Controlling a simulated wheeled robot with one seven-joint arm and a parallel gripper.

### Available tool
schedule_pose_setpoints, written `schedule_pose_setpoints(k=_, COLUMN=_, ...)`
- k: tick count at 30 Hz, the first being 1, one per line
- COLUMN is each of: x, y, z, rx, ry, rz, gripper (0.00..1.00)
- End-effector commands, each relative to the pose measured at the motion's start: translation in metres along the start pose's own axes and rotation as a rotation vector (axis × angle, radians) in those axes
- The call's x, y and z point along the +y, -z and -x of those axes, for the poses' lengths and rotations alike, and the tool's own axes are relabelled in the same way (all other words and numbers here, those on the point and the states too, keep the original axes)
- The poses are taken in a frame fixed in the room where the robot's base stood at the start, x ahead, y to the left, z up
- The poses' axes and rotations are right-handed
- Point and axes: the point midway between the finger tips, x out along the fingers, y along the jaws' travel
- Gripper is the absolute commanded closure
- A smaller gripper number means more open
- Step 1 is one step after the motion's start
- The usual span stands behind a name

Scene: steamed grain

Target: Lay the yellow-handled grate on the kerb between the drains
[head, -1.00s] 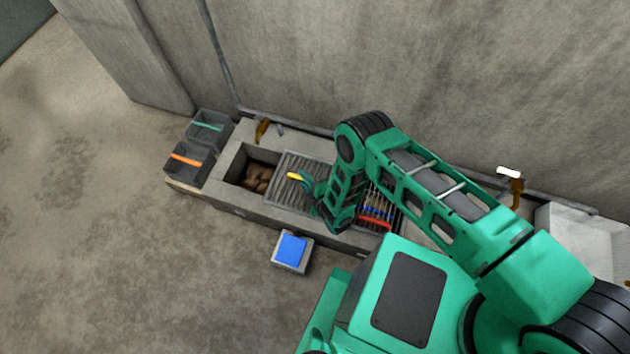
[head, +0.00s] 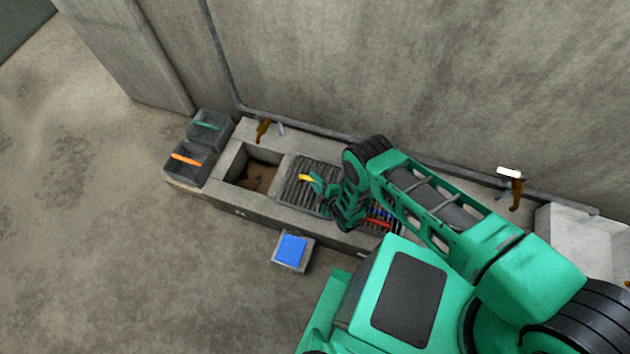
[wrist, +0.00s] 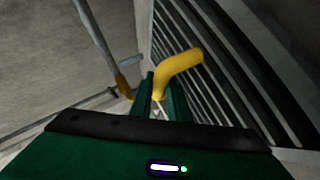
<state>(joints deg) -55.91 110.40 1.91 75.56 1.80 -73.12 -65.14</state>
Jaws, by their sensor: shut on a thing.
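The yellow-handled grate (head: 299,193) is a dark barred panel over the middle of the concrete trough. Its yellow handle (head: 306,178) also shows in the wrist view (wrist: 178,70), where its bars run off to the right. My gripper (head: 318,184) is shut on the handle; its green fingers (wrist: 159,98) are around the handle's lower end. The open drain (head: 255,178) with brown matter at the bottom is left of the grate. The other drain is largely hidden by my arm; red and blue pieces (head: 379,217) show there. The kerb between the drains is beneath the grate. I cannot tell whether the grate touches it.
Two dark bins (head: 190,160) with orange and green bars stand at the trough's left end. A blue-topped block (head: 291,250) is on the floor in front. Brown taps (head: 264,129) and a pipe line the back wall. A white basin (head: 580,235) is at right.

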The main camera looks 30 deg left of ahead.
Motion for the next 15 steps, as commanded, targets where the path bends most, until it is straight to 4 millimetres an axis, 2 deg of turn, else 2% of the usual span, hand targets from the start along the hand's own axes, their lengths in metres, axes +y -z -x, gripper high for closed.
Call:
schedule_pose_setpoints(k=6, x=0.0006, y=0.0005, z=-0.0009, rx=0.001, ry=-0.003, rz=0.000, gripper=1.00)
schedule_pose_setpoints(k=7, x=-0.0012, y=-0.0004, z=-0.0003, rx=0.000, ry=0.000, rz=0.000, gripper=0.82)
schedule_pose_setpoints(k=9, x=-0.0010, y=-0.0003, z=-0.0002, rx=0.000, ry=0.000, rz=0.000, gripper=0.66)
schedule_pose_setpoints(k=15, x=-0.0010, y=-0.0002, z=-0.0002, rx=0.000, ry=0.000, rz=0.000, gripper=0.66)
